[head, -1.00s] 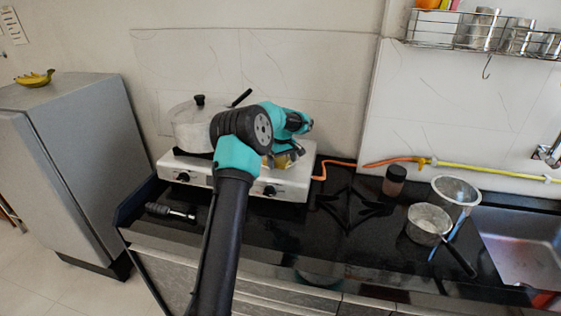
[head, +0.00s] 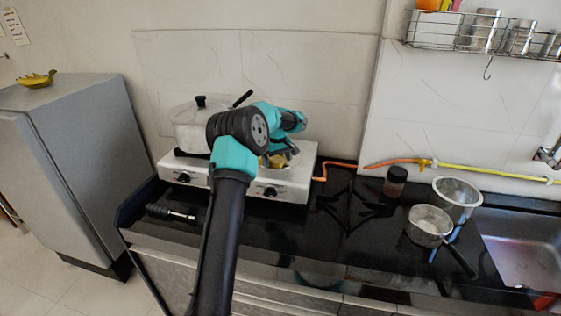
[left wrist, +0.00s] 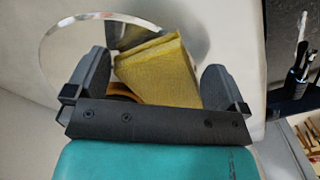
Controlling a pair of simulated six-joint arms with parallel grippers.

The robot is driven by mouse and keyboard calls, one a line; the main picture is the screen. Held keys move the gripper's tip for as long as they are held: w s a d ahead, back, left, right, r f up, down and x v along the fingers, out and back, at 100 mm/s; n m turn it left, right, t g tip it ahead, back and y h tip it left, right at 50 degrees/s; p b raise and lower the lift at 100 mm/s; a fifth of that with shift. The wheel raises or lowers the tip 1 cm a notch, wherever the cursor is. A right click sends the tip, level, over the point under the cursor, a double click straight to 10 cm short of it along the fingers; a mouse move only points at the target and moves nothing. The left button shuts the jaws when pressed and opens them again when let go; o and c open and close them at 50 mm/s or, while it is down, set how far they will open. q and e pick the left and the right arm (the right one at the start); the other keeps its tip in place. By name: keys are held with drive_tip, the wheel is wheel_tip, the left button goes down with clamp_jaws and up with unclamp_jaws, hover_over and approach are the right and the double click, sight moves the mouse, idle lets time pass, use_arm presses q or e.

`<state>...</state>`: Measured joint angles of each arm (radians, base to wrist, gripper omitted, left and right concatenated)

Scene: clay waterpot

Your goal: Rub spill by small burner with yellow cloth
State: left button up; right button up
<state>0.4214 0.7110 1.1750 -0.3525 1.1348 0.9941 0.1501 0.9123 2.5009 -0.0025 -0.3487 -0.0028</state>
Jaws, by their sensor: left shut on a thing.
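My left gripper (left wrist: 155,88) is shut on the yellow cloth (left wrist: 160,70), which looks folded into a thick pad between the two fingers. In the head view a small part of the cloth (head: 276,160) shows beneath my left gripper (head: 284,146), low over the right side of the white stove (head: 295,185). My arm hides most of the small burner area, and I cannot make out the spill. In the left wrist view a shiny round metal edge (left wrist: 60,48) lies behind the cloth. My right gripper is not in view.
A lidded pot (head: 188,128) stands on the stove's left side. An orange hose (head: 385,163) runs right from the stove. A dark jar (head: 395,182), a saucepan (head: 429,222) and a metal bowl (head: 456,195) stand near the sink. A black-handled tool (head: 170,212) lies at the counter's front left.

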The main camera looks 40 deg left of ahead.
use_arm(q)
drive_tip(key=shift+a+r, duration=0.25)
drive_tip(key=shift+a, duration=0.1)
